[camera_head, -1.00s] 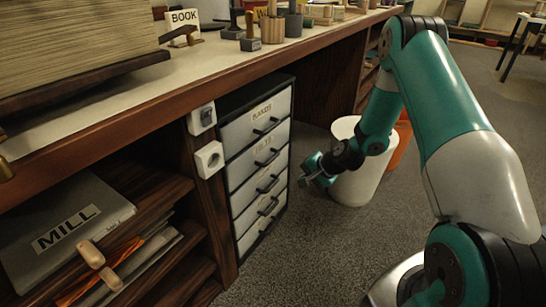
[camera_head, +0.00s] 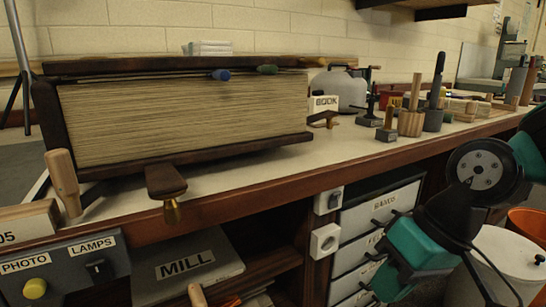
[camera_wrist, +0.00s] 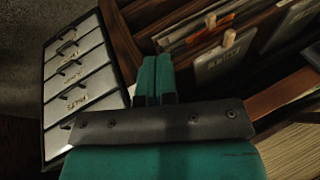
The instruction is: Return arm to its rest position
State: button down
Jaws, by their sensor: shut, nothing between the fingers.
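My arm (camera_head: 485,185) reaches in from the right edge of the head view, bent, with my gripper (camera_head: 385,283) low in front of the drawer unit. In the wrist view my gripper (camera_wrist: 154,82) shows two teal fingers side by side, shut, with nothing held between them. The gripper looks apart from the drawers and the bench.
The drawer unit (camera_head: 353,252) stands under the bench (camera_head: 335,165); it also shows in the wrist view (camera_wrist: 80,84). A MILL folder (camera_head: 185,268) lies on the shelf to its left. A white bin (camera_head: 510,262) stands on the right. A thick book (camera_head: 180,120) sits on the bench.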

jog(key=s+r+n+p, duration=0.1)
jog(key=s+r+n, duration=0.2)
jog(key=s, duration=0.5)
notch_tip(320, 180, up, 37)
jog(key=p, duration=3.6)
jog(key=shift+w+a+f+g+h+p, duration=0.15)
jog(key=shift+w+a+g+h+p, duration=0.05)
jog(key=shift+g+h+p, duration=0.2)
